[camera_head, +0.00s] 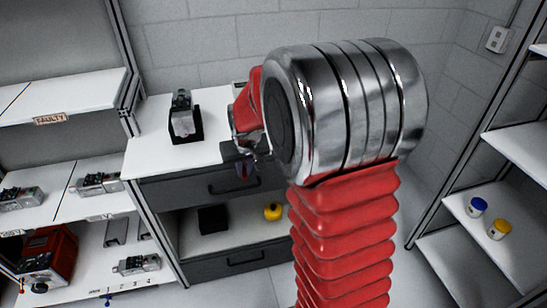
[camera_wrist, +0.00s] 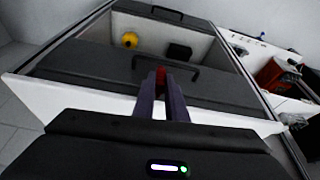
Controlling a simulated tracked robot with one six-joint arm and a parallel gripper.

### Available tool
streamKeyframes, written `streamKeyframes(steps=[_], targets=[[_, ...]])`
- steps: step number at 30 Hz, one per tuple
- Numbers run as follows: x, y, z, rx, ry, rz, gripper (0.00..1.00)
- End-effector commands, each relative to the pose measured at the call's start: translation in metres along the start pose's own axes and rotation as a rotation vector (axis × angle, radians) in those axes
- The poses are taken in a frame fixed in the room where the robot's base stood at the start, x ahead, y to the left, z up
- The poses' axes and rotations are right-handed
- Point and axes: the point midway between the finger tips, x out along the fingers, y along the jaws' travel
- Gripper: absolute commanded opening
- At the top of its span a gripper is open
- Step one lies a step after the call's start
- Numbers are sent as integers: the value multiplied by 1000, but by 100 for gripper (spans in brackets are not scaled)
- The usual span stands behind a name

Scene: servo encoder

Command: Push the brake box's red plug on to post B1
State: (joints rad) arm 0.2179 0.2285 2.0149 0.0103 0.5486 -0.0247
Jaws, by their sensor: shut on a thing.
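My gripper (camera_head: 245,170) is in front of the upper drawer of the cabinet in the head view, partly hidden by my arm. In the wrist view its two dark fingers (camera_wrist: 163,100) are close together, shut on a small red piece (camera_wrist: 161,74), which looks like the red plug. Most of the plug is hidden between the fingers. A red box (camera_head: 47,252), perhaps the brake box, stands on the low left shelf in the head view. It also shows at the right of the wrist view (camera_wrist: 275,75). I cannot make out post B1.
A grey unit on a black stand (camera_head: 185,120) is on the white cabinet top (camera_head: 150,152). A black box (camera_head: 212,219) and a yellow item (camera_head: 272,211) lie in the open bay below. Metal units (camera_head: 97,183) are on the left shelves. Two jars (camera_head: 477,207) stand on the right shelf.

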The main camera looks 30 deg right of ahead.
Motion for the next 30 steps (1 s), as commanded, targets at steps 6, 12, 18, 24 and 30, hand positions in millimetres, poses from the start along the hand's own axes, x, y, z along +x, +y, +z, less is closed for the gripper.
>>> streamKeyframes(steps=[6,12,18,24,30], targets=[[15,-78,14,-124,-1,-45,0],[20,-113,24,-183,-1,-67,0],[20,-117,25,-189,0,-69,0],[20,-117,25,-189,0,-69,0],[20,-115,25,-187,0,-69,0]])
